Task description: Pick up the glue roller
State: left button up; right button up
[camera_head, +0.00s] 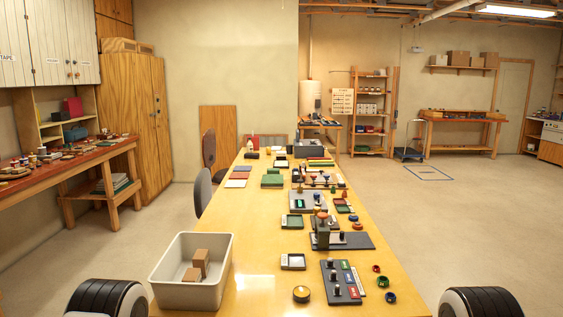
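A long yellow-topped table (255,235) runs away from me, with many small bench items along its right half. I cannot tell for sure which of these small items is the glue roller; they are too small to make out. Near me on the table lie a round yellow-topped piece (301,294), a dark tray with small handled pieces and coloured blocks (341,283), and small red, green and blue round pieces (383,282). Neither of my grippers shows in the head view. Only dark ribbed parts, probably mine, show at the bottom left and bottom right corners.
A white bin (190,290) with brown blocks (201,260) stands at the table's near left. A dark stand on a flat base (345,241) is mid-table. Chairs (203,190) line the left side. A red-topped bench (75,160) is at far left. Open floor lies right.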

aim_at(280, 155)
jog(key=i+l+z, duration=0.2)
jog(key=l+z, duration=0.15)
jog(key=i+l+z, duration=0.25)
jog(key=z, duration=0.15)
jog(key=i+l+z, duration=0.2)
jog(key=z, duration=0.15)
jog(key=i+l+z, duration=0.4)
jog(key=i+z, duration=0.2)
jog(key=i, duration=0.15)
jog(key=i+z, duration=0.25)
jog(key=i, duration=0.15)
jog(key=i+j+u, duration=0.15)
jog(key=i+u, duration=1)
jog(key=i+l+u, duration=0.25)
jog(key=i+u, duration=0.5)
jog(key=i, duration=2.25)
